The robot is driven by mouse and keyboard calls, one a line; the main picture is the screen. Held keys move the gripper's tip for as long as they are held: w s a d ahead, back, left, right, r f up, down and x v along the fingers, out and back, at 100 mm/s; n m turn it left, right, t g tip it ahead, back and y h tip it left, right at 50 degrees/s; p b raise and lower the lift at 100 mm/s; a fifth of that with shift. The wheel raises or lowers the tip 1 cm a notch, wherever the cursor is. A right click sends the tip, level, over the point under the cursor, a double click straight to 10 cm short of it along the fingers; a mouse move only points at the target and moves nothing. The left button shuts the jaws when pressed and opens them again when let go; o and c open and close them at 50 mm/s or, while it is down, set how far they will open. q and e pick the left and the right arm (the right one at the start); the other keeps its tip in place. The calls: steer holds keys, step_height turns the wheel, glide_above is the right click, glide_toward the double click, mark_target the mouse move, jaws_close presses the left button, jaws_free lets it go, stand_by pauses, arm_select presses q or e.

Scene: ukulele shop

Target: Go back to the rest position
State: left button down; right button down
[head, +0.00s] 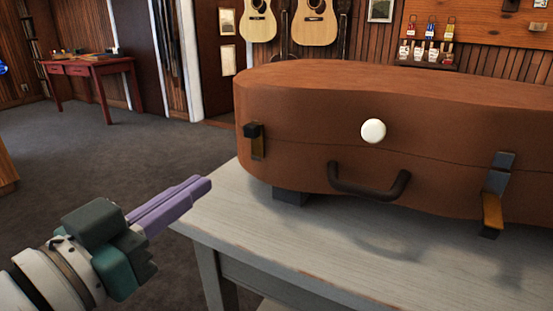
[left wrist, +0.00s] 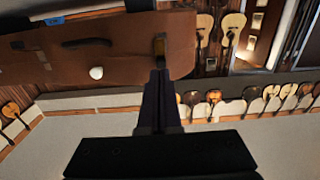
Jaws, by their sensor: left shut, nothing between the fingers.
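My left gripper (head: 206,185) has purple fingers and is shut and empty. It is in the air to the left of the grey table's near left corner, apart from the brown instrument case. In the left wrist view the fingers (left wrist: 158,76) are dark and together, pointing toward the case's left latch. My right gripper is in neither view.
The brown case (head: 300,110) lies closed on the grey table (head: 290,235), with a white knob, a dark handle and two latches on its front. A red desk (head: 92,66) stands at the back left. Guitars (head: 315,22) hang on the wall. Carpet (head: 110,165) is clear at the left.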

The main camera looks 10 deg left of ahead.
arm_select(q)
steer(key=shift+s+a, duration=0.2)
steer(key=shift+s, duration=0.4)
steer(key=s+a+r+n+g+y+p, duration=0.1)
steer(key=s+a+r+g+y+p, duration=0.15)
steer(key=s+r+g+p, duration=0.7)
steer(key=s+a+r+n+g+y+p, duration=0.1)
steer(key=s+r+g+y+p, duration=0.4)
steer(key=s+p, duration=0.85)
step_height(320, 180, up, 36)
steer(key=w+t+h+p, duration=0.1)
steer(key=p, duration=3.5)
steer(key=shift+w+f+p, duration=0.2)
steer(key=shift+w+p, duration=0.15)
steer(key=shift+w, duration=0.05)
steer(key=shift+h, duration=0.25)
